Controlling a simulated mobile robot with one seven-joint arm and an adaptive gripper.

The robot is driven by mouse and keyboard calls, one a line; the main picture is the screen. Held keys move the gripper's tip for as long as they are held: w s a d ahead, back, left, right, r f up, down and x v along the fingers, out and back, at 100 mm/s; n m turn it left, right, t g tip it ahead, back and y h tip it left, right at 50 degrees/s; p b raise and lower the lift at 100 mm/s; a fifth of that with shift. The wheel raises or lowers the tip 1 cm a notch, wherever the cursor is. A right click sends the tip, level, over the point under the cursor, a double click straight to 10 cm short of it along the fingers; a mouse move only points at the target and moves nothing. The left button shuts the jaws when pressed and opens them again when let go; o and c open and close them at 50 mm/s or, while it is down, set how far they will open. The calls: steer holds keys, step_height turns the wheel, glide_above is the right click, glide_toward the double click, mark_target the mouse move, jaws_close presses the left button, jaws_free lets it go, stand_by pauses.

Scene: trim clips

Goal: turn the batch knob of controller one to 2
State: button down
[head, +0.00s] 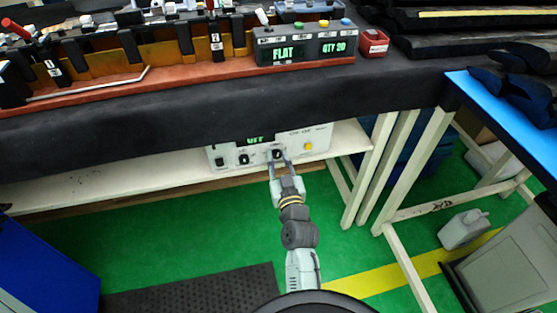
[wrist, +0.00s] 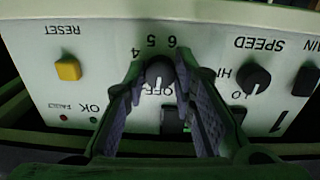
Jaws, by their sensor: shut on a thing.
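Controller one is a white panel (head: 230,155) under the dark bench edge; its face (wrist: 215,75) appears upside down in the wrist view, with a large "1". My gripper (head: 279,162) is at the panel, shut on a round dark knob (wrist: 158,74), with one finger on each side in the wrist view (wrist: 160,80). The digits 4, 5 and 6 and the word OFF show around this knob. Its name label and other digits are hidden by the fingers, and I cannot tell where its pointer stands.
The speed knob (wrist: 253,79), marked HI and LO, sits beside the gripped knob. A main switch (wrist: 306,80) is farther along, and a yellow reset button (wrist: 68,69) is on the other side. A second controller (head: 305,46) reading FLAT, QTY 20 stands on the bench above.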

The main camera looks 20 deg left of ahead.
steer(key=m, duration=0.6)
stand_by(0.3)
steer(key=shift+m, duration=0.3)
steer(key=c, duration=1.3)
jaws_free()
